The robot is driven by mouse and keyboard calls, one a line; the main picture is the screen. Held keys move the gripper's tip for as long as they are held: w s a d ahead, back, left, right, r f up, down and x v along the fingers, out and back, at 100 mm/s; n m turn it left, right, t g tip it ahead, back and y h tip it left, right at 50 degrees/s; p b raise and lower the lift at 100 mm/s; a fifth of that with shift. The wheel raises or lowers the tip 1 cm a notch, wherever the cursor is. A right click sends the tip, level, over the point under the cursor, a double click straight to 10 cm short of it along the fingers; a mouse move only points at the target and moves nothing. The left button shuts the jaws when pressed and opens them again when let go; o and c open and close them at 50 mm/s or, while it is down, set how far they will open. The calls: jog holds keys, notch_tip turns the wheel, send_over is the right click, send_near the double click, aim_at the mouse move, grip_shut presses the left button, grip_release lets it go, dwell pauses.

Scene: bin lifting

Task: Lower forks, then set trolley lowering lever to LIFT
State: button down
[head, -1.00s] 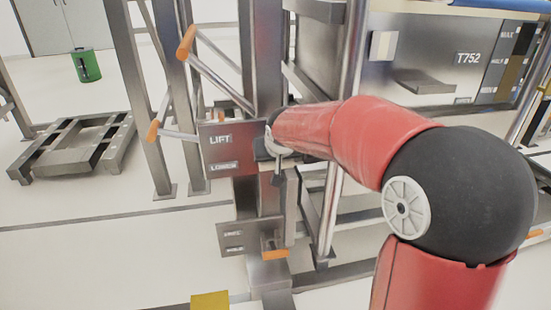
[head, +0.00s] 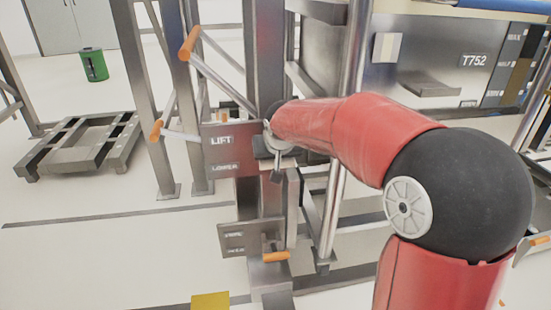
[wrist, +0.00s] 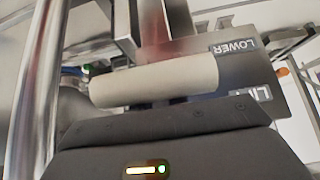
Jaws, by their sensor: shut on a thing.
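A grey panel (head: 230,152) marked LIFT above and LOWER below stands on the metal column in the head view. It also shows upside down in the wrist view (wrist: 262,82). An orange-tipped lever (head: 180,135) reaches left from beside the panel, near LIFT height. My gripper (head: 276,166) is at the panel's right edge, partly hidden by my red arm. In the wrist view a pale cylindrical handle (wrist: 155,82) lies across the front of my gripper, which is shut on it. The fingertips cannot be made out there. The forks cannot be identified.
A longer orange-tipped lever (head: 189,43) rises at the upper left. A lower panel (head: 240,238) has a short orange handle (head: 275,257) beside it. A metal pallet frame (head: 85,145) and a green can (head: 94,65) stand on open floor at left.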

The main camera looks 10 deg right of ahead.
jog(key=shift+s+f+g, duration=0.15)
jog(key=shift+g, duration=0.15)
dwell(1.8)
grip_release()
jog(key=shift+r, duration=0.3)
jog(key=v, duration=0.7)
jog(key=shift+s+r, duration=0.2)
dwell(0.5)
